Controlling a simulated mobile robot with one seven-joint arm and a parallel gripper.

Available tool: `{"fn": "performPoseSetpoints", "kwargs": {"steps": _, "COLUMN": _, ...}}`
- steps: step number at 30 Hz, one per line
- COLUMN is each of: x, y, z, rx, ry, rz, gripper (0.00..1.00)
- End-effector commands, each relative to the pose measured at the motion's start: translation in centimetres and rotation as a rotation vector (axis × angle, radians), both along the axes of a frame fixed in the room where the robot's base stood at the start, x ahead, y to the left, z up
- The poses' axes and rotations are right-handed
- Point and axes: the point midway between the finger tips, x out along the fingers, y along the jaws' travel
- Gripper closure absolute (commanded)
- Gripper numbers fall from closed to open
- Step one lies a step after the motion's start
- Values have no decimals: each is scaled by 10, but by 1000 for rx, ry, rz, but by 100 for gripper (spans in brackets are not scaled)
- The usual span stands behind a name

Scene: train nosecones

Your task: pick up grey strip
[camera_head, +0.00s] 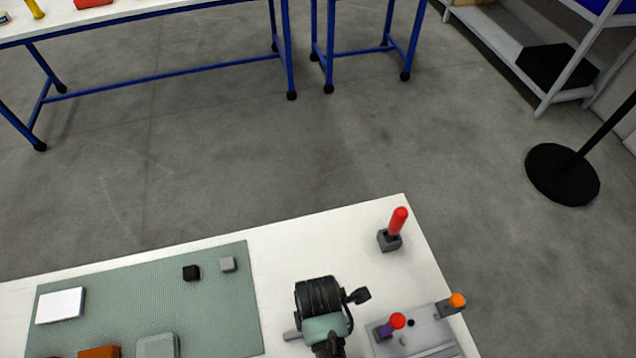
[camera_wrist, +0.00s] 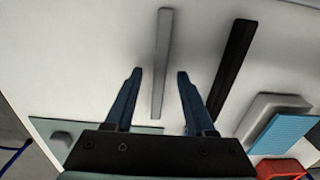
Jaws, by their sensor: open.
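The grey strip (camera_wrist: 162,62) lies on the white table in the wrist view, long and narrow, running up and down the picture. My gripper (camera_wrist: 158,74) is open, its two blue fingers apart with the strip's lower part showing between them. Nothing is held. I cannot tell how high the fingertips are above the table. In the head view my gripper's end (camera_head: 323,312) is over the table and hides most of what is below it. A short grey piece (camera_head: 292,336) shows at its left, perhaps an end of the strip.
A black strip (camera_wrist: 237,62) lies close to the right of the grey one. A grey block (camera_wrist: 268,112), a blue ribbed piece (camera_wrist: 285,130) and a red part (camera_wrist: 280,168) are further right. A red-handled tool (camera_head: 397,222) stands upright near the table's far right corner. A green mat (camera_head: 220,300) covers the left.

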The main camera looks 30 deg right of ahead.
Motion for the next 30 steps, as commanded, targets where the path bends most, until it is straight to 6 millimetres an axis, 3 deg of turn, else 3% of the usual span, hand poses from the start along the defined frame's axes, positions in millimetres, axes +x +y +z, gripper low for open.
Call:
{"fn": "performPoseSetpoints", "kwargs": {"steps": 8, "x": 0, "y": 0, "z": -4, "rx": 0, "ry": -1, "rz": 0, "gripper": 45}}
{"fn": "performPoseSetpoints", "kwargs": {"steps": 18, "x": 0, "y": 0, "z": -4, "rx": 0, "ry": -1, "rz": 0, "gripper": 100}}
{"fn": "performPoseSetpoints", "kwargs": {"steps": 30, "x": 0, "y": 0, "z": -3, "rx": -1, "ry": -2, "rz": 0, "gripper": 100}}
